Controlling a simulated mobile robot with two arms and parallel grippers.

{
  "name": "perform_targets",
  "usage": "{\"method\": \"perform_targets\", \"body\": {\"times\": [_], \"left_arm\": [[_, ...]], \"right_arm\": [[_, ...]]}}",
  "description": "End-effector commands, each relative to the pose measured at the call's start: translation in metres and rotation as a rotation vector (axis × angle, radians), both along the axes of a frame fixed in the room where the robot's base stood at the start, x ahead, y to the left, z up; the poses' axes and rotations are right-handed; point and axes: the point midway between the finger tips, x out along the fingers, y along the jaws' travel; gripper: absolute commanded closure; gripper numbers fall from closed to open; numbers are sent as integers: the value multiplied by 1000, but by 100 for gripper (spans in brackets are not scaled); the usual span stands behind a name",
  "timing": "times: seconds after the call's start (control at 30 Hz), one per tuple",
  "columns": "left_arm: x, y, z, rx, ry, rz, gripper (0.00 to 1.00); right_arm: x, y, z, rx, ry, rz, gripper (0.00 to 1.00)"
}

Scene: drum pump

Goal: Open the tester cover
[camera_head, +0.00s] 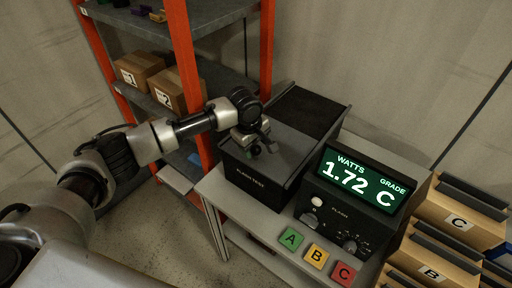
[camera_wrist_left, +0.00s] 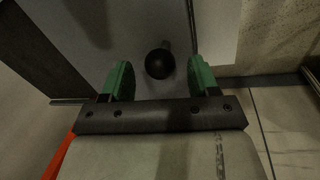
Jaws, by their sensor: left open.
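The tester is a dark grey box (camera_head: 259,184) with white lettering on its front, standing on a bench. Its smooth grey cover (camera_head: 287,147) lies over the near part of the top. A black textured area (camera_head: 308,108) shows behind it; I cannot tell whether this is an opening. My left gripper (camera_head: 262,146) is over the near left part of the cover. In the left wrist view, a black ball knob (camera_wrist_left: 160,63) on a short stem sits between the open green fingers of the gripper (camera_wrist_left: 162,78), with gaps on both sides. My right gripper is not in view.
A console (camera_head: 340,212) beside the tester reads 1.72 watts, grade C. Green A (camera_head: 290,238), yellow B (camera_head: 316,255) and red C (camera_head: 342,273) tiles lie in front. An orange-post shelf (camera_head: 180,60) stands close behind my left arm. Labelled bins (camera_head: 458,222) stand at right.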

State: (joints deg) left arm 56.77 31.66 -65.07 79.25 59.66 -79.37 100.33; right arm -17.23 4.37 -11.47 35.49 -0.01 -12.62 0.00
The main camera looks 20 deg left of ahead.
Motion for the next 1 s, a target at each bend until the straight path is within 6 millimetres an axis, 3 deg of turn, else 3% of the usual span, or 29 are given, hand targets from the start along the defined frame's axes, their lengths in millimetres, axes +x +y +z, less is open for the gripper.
{"method": "perform_targets", "body": {"times": [0.2,0.57,0.93,1.0], "left_arm": [[4,-3,-23,1,1,0,40],[5,-3,-28,0,-1,-1,41],[5,-3,-28,0,-1,-1,98],[5,-3,-28,0,-1,-1,100]], "right_arm": [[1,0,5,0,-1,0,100],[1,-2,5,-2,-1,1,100],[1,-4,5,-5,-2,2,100],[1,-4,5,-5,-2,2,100]]}}
